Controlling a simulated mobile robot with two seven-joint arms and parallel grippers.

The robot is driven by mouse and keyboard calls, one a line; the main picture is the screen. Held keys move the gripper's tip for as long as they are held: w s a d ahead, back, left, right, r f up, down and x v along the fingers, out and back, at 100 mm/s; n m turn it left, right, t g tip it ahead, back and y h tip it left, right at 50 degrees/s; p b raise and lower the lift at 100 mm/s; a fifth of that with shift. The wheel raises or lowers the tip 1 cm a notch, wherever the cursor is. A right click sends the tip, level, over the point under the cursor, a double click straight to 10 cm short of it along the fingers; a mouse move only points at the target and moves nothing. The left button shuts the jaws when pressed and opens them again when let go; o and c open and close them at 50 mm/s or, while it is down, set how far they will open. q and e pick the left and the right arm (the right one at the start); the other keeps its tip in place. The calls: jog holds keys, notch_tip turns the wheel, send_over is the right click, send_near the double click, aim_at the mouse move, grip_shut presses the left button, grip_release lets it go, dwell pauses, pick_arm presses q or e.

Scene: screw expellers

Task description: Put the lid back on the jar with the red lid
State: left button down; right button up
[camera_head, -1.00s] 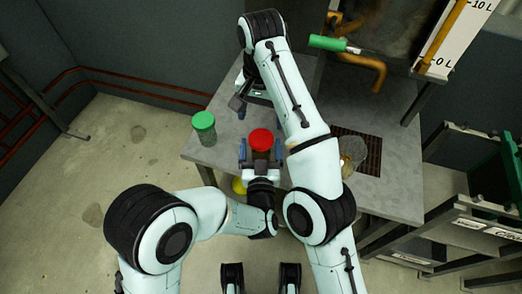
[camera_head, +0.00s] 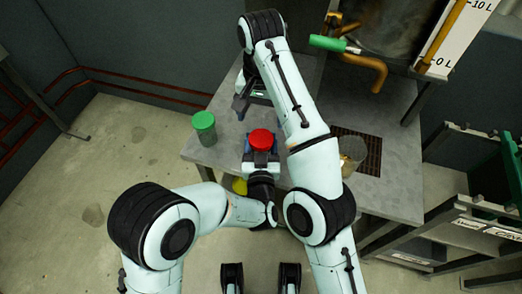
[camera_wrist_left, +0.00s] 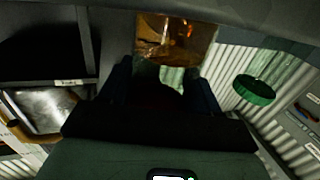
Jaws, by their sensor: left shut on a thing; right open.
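The red lid (camera_head: 261,139) sits at the top of the jar, above my left gripper (camera_head: 261,154), near the table's front edge. My left gripper is shut on the jar, with a blue finger on each side. The jar's body is mostly hidden under the lid; whether the lid is seated on it I cannot tell. In the left wrist view, a brownish see-through shape, apparently the jar (camera_wrist_left: 176,38), shows between the dark fingers. My right gripper (camera_head: 252,102) is open and empty, behind the red lid over the table, partly hidden by its own arm.
A jar with a green lid (camera_head: 204,128) stands at the table's left edge; its lid also shows in the left wrist view (camera_wrist_left: 254,89). A glass jar (camera_head: 352,152) stands by the dark grate (camera_head: 366,148). Something yellow (camera_head: 239,186) shows below the front edge. A tank with pipes (camera_head: 378,70) stands behind.

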jog(key=n, duration=1.1)
jog(key=shift+n, duration=0.4)
jog(key=n, duration=1.9)
